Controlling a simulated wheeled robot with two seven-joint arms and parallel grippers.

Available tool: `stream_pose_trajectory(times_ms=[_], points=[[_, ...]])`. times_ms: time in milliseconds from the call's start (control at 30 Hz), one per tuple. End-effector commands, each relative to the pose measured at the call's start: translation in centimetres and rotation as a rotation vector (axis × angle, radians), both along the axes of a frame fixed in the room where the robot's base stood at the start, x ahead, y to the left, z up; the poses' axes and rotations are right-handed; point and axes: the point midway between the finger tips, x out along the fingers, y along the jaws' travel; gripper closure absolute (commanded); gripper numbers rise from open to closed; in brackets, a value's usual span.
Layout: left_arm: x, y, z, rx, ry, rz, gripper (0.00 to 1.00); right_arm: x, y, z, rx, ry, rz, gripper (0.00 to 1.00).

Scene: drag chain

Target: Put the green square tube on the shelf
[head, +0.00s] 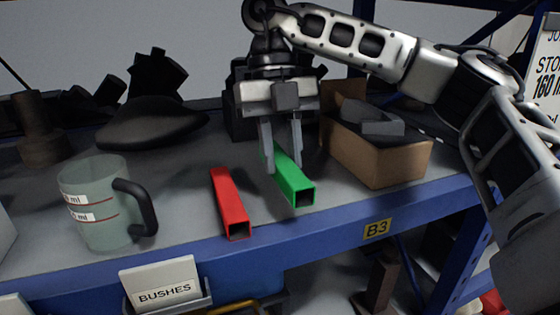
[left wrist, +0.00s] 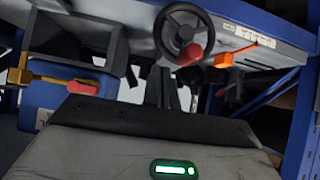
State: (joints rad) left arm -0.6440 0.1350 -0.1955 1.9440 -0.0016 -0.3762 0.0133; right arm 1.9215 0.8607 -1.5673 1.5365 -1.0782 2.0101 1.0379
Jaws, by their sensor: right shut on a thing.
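The green square tube (head: 293,183) is in the head view, beside a red square tube on the grey shelf board (head: 180,195). Its open end points toward the shelf's front edge. My right gripper (head: 283,163) comes down from above with its two fingers shut around the tube's rear part. The tube lies at board level or just above it; I cannot tell whether it touches. My left gripper does not show in the head view. In the left wrist view, dark finger-like parts (left wrist: 163,88) stand at the middle, their opening unclear.
The red tube (head: 231,203) lies just left of the green one. A measuring jug (head: 90,205) stands at the left, and a cardboard box (head: 385,158) at the right. Dark objects fill the back. The blue front beam (head: 330,238) bounds the board.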

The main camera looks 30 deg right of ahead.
Motion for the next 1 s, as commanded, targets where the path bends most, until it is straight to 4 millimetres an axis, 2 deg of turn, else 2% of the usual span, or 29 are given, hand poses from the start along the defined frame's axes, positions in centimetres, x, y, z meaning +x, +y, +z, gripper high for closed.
stream_pose_trajectory(times_ms=[100, 233, 400, 767, 800, 867, 1000], points=[[0.0, 0.1, 0.3, 0.001, 0.0, 0.002, 1.0, 1.0, -0.2, 0.1, 0.0, 0.001, -0.002, 0.97], [0.0, 0.1, 0.0, 0.0, -0.001, 0.002, 1.0, 0.8, -0.3, -2.1, 0.002, 0.007, 0.001, 0.97], [-0.1, 0.0, 0.1, 0.001, 0.001, 0.002, 1.0, 0.9, -0.3, -3.5, 0.0, 0.003, -0.001, 0.97], [-0.4, -0.2, -0.2, -0.002, 0.008, -0.002, 1.0, 0.9, -0.3, -3.8, 0.0, 0.0, -0.002, 0.97], [-0.4, -0.2, -0.2, -0.003, 0.009, -0.003, 1.0, 0.9, -0.3, -3.8, 0.0, 0.0, -0.002, 0.68], [-0.4, -0.3, -0.2, -0.003, 0.01, -0.002, 1.0, 0.9, -0.3, -3.8, 0.0, 0.0, -0.002, 0.52], [-0.4, -0.3, -0.2, -0.004, 0.011, -0.003, 1.0, 0.9, -0.3, -3.7, 0.0, 0.0, -0.002, 0.52]])
